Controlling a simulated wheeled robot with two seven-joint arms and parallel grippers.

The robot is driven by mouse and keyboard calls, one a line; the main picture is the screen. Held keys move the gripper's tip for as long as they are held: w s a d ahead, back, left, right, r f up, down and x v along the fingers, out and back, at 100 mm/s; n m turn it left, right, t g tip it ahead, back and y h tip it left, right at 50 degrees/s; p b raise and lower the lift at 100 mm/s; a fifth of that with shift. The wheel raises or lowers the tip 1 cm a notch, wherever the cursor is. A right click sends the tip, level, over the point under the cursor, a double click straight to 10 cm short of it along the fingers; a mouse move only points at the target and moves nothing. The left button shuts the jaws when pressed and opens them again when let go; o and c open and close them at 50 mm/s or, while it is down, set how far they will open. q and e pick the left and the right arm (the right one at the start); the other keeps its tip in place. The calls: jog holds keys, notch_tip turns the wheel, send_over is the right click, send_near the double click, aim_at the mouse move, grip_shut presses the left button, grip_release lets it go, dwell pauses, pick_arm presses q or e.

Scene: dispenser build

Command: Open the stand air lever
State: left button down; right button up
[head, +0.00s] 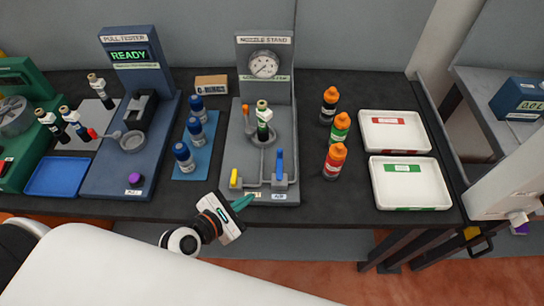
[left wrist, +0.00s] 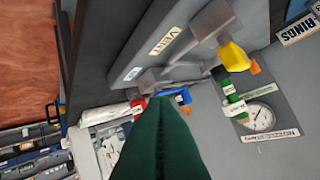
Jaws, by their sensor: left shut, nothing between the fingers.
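The nozzle stand (head: 265,65) is a grey unit with a round gauge (head: 263,65) on its back panel. Its blue lever (head: 280,162), by the AIR label (head: 279,197), stands at the front right of its base. A yellow lever (head: 235,178) is at the front left. My left gripper (head: 243,202) is shut and empty, its teal fingertips at the stand's front edge, between and in front of the two levers. In the left wrist view the shut fingers (left wrist: 160,125) partly cover the view near the blue lever (left wrist: 184,98); the yellow lever (left wrist: 234,56) is to the right.
A green-banded nozzle (head: 263,125) stands upright on the stand. Several orange-capped bottles (head: 335,160) are to its right, with white trays (head: 408,185) beyond. Blue-capped bottles (head: 183,158) and the pull tester (head: 130,50) are to its left.

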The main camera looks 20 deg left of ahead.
aim_at(279, 154)
pick_arm(q)
jog(key=r+n, duration=0.1)
jog(key=n, duration=0.1)
jog(key=a+n+t, duration=0.1)
jog(key=n, duration=0.1)
jog(key=w+r+n, duration=0.1)
jog(key=shift+a+r+n+t+y, duration=0.3)
jog(key=shift+a+r+n, duration=0.05)
jog(key=shift+n, duration=0.05)
jog(key=p+x, duration=0.1)
jog(key=x, duration=0.3)
jog(key=p+x, duration=0.1)
jog(key=x, duration=0.4)
jog(key=r+p+x, duration=0.1)
jog(key=x, duration=0.3)
jog(key=shift+w+d, duration=0.1)
jog(key=shift+w, duration=0.45)
jog(key=shift+f, duration=0.1)
jog(key=shift+m+h, duration=0.5)
jog(key=shift+m, duration=0.1)
